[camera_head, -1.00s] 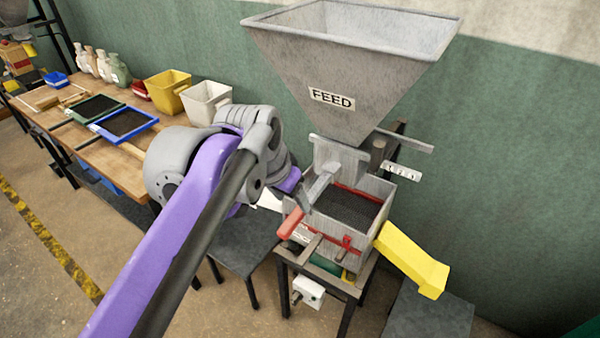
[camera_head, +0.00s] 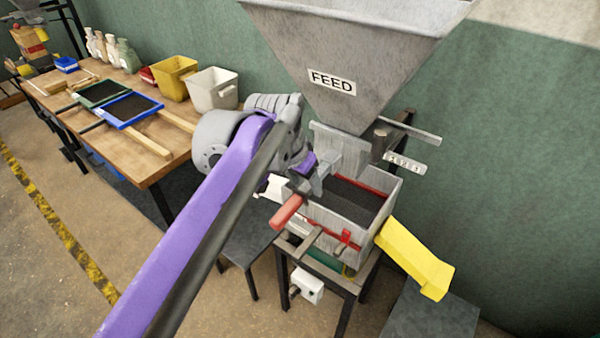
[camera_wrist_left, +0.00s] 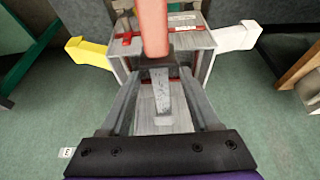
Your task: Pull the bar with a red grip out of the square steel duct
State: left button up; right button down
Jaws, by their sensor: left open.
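The bar's red grip (camera_head: 287,210) sticks out toward the lower left at the near side of the steel box under the hopper. In the left wrist view the red grip (camera_wrist_left: 153,28) shows at the top, with a dark collar and a grey metal bar (camera_wrist_left: 162,95) below it. My left gripper (camera_head: 318,182) is above the bar near the collar. In its wrist view the two fingers (camera_wrist_left: 160,82) are apart, one on each side of the bar. The square steel duct (camera_head: 343,150) seems to be the steel piece under the hopper; how far the bar sits inside is hidden. My right gripper is out of view.
The FEED hopper (camera_head: 350,60) hangs close above my gripper. A yellow chute (camera_head: 415,258) sticks out right, and a white chute (camera_head: 277,188) left. A wooden bench (camera_head: 140,145) with trays and bins stands at the left. A green wall is behind.

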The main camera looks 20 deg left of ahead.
pick_arm(q)
jog(key=shift+x, duration=0.8)
grip_shut()
dwell(0.8)
jog(key=c, duration=0.6)
grip_release()
grip_shut()
jog(key=shift+s, duration=0.15)
